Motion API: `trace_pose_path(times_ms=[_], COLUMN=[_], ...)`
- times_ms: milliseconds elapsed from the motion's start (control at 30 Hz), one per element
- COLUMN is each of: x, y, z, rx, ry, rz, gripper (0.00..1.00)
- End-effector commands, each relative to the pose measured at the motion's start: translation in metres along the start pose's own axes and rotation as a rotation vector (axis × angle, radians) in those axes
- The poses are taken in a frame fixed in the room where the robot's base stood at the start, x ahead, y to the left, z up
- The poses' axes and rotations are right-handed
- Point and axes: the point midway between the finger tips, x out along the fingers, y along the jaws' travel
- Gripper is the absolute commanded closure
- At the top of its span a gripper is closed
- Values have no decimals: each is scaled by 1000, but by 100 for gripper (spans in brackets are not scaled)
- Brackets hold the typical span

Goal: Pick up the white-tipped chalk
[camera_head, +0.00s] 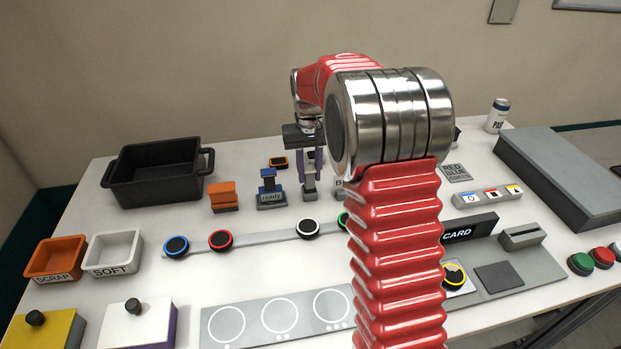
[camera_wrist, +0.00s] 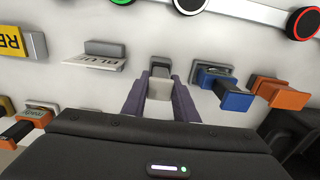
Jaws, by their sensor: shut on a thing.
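My gripper (camera_head: 312,165) points down over the far middle of the white table in the head view. In the wrist view its two purple-grey fingers (camera_wrist: 160,100) are shut on a pale whitish-grey piece (camera_wrist: 160,89), which looks like the white-tipped chalk. A grey block (camera_wrist: 160,67) shows just beyond the fingertips, and a grey base (camera_head: 309,193) shows below them in the head view. I cannot tell whether the held piece is clear of this base.
A blue piece (camera_head: 268,188) and an orange piece (camera_head: 223,195) stand left of my gripper. A small orange-and-black item (camera_head: 278,162) lies behind. A grey plate reading BLUE (camera_wrist: 92,63) is close by in the wrist view. A black bin (camera_head: 155,172) stands at far left.

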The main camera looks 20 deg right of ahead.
Motion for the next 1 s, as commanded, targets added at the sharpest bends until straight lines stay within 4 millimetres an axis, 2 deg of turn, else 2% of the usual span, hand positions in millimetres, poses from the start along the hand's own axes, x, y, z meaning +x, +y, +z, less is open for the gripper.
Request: trace_pose_path(times_ms=[267,700,833,1000], x=[-12,-83,-96,-101], y=[0,0,0,0], z=[0,-1,0,0], rx=[0,0,0,0], ry=[2,3,1,0], rz=[0,0,0,0], gripper=[96,96,96,96])
